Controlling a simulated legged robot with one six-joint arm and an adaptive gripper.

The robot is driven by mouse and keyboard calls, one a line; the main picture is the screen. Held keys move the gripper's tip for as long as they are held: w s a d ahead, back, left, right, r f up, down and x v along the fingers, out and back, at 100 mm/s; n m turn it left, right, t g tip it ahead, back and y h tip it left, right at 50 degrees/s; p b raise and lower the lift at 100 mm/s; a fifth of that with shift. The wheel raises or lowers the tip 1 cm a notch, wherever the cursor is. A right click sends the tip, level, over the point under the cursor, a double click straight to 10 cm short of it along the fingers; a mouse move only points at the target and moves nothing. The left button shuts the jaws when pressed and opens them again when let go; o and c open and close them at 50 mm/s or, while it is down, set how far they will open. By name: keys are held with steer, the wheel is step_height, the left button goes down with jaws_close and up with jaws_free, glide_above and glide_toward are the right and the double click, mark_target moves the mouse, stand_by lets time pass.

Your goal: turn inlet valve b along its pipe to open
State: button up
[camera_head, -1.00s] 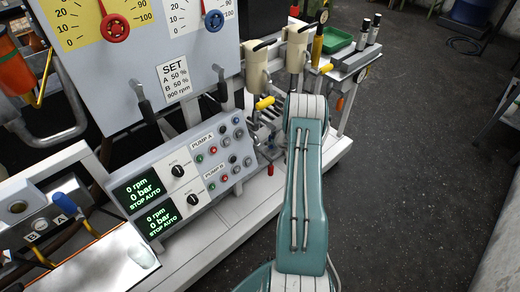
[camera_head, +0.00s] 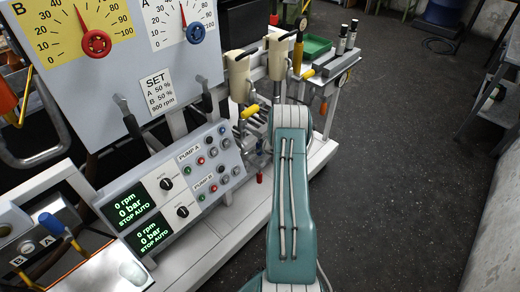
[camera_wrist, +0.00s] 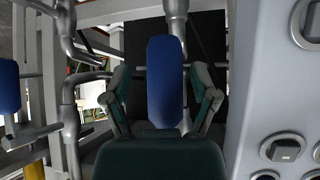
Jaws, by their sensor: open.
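In the wrist view a long blue lever handle (camera_wrist: 165,82) stands upright in the picture. My gripper (camera_wrist: 161,78) is open, with one finger on each side of the handle and visible gaps between. A second blue handle (camera_wrist: 8,85) shows at the left edge. No letter is legible in this view, so I cannot tell which handle is inlet valve b. In the head view my arm hides my gripper and whatever it faces. A yellow-handled lever (camera_head: 250,111) shows just left of my arm.
Grey pipes (camera_wrist: 70,115) run left of my gripper. A grey panel with round buttons (camera_wrist: 270,90) stands close on the right. In the head view the pump panel (camera_head: 175,185) reads 0 rpm and 0 bar. Open floor (camera_head: 400,160) lies to the right.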

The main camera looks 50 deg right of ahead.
steer(key=shift+s+a+r, duration=0.1)
steer(key=v, duration=1.1)
steer(key=shift+s+r, duration=0.15)
steer(key=shift+s, duration=0.1)
